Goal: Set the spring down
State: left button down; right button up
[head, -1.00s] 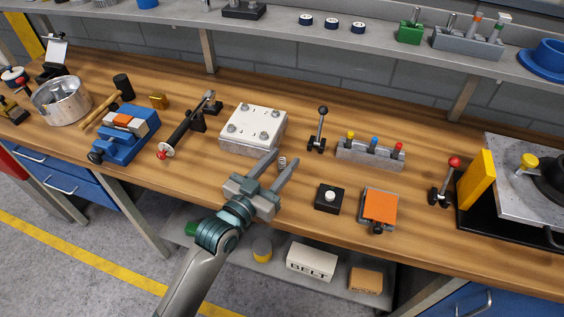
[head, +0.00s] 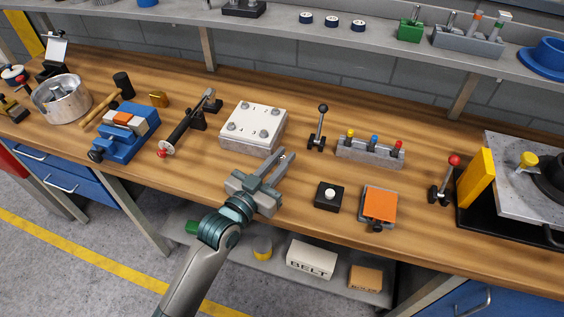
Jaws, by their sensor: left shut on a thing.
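My left gripper (head: 279,160) reaches in over the front of the wooden bench, in front of the white block with numbered bolts (head: 253,125). Its jaws are shut on the small metal spring (head: 282,156), which is mostly hidden between the fingertips. I cannot tell whether the spring touches the bench top. My right gripper is not in view.
A black box with a white button (head: 328,196) and an orange-topped fixture (head: 379,205) stand right of my gripper. A black-knobbed lever (head: 319,128) and a rack of coloured pegs (head: 370,151) stand behind them. Bare wood (head: 215,165) lies to the left.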

aim_at(283, 159)
pick_arm(q)
jog(key=shift+r, duration=0.1)
